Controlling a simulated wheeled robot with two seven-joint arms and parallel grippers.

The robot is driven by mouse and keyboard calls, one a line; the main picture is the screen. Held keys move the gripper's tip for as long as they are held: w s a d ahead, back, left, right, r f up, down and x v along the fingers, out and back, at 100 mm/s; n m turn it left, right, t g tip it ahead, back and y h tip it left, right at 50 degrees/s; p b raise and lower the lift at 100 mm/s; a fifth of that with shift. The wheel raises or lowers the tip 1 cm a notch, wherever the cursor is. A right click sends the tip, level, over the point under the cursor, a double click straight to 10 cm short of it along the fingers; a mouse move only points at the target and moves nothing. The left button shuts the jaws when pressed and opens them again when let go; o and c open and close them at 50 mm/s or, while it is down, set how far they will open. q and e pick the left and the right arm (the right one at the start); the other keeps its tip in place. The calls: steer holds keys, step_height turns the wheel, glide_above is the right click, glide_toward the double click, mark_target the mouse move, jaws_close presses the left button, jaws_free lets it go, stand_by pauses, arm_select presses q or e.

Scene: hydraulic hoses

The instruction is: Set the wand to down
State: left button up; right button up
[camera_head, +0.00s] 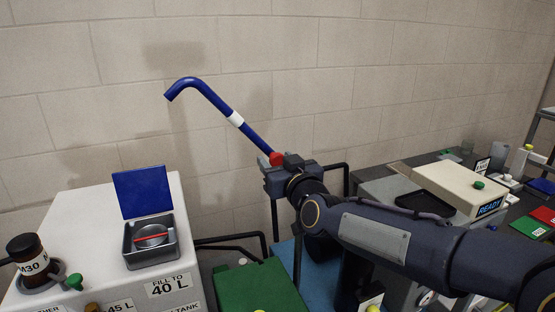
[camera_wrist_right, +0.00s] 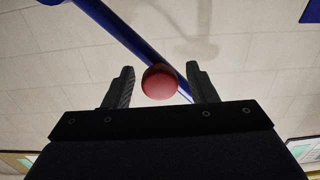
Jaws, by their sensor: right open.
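The wand (camera_head: 211,96) is a blue tube with a hooked end and a white band. It slants from the upper left down to my right gripper (camera_head: 268,159) in the head view. A red knob (camera_head: 277,159) is at its lower end, beside the fingers. In the right wrist view the red knob (camera_wrist_right: 160,82) lies between the two open fingers of my right gripper (camera_wrist_right: 160,84), with the blue wand (camera_wrist_right: 120,32) behind it. I cannot tell whether the fingers touch it. My left gripper does not show.
A white tank (camera_head: 95,225) with an open blue lid (camera_head: 143,193) stands at the left, with a brown M30 bottle (camera_head: 25,250) on it. A green box (camera_head: 258,288) and black rails (camera_head: 274,215) are below the gripper. A beige box marked READY (camera_head: 455,185) stands at the right.

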steer(key=shift+w, duration=0.15)
steer(key=shift+c, duration=0.4)
jaws_close()
